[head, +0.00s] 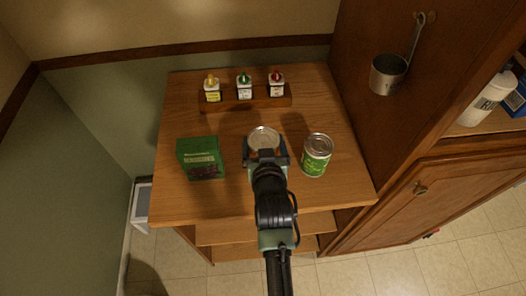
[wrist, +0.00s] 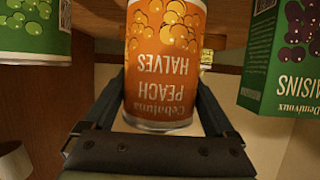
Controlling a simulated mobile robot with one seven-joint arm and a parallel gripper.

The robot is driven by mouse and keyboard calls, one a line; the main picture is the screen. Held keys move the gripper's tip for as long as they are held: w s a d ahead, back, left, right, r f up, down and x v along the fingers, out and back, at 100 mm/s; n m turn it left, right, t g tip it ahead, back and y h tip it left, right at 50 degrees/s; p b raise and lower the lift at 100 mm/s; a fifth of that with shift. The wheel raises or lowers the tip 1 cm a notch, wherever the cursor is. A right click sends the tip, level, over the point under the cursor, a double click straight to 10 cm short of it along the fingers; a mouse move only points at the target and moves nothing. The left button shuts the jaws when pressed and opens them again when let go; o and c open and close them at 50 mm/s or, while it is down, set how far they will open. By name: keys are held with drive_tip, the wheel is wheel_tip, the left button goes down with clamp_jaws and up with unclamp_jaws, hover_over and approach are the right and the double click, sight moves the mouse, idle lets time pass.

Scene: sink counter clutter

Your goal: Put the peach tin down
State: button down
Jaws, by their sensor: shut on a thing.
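The peach tin is orange with a "PEACH HALVES" label. Its round metal end (head: 263,138) shows between the fingers in the head view, and its label (wrist: 165,70) fills the middle of the wrist view, with the lettering upside down. My gripper (head: 265,148) is shut on it, one finger on each side, over the middle of the wooden top (head: 235,205). In the wrist view my gripper (wrist: 160,115) also has its fingers along both sides of the tin. I cannot tell whether the tin touches the wood.
A green raisin box (head: 200,158) stands left of the tin and a green-labelled can (head: 316,155) stands close on the right. A rack (head: 225,103) with several small bottles is behind. The front strip of wood is clear. A wooden cabinet (head: 400,150) rises at right.

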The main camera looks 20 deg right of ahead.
drive_tip(key=shift+w+f, duration=0.1)
drive_tip(key=shift+f, duration=1.95)
drive_tip(key=shift+f, duration=0.2)
unclamp_jaws()
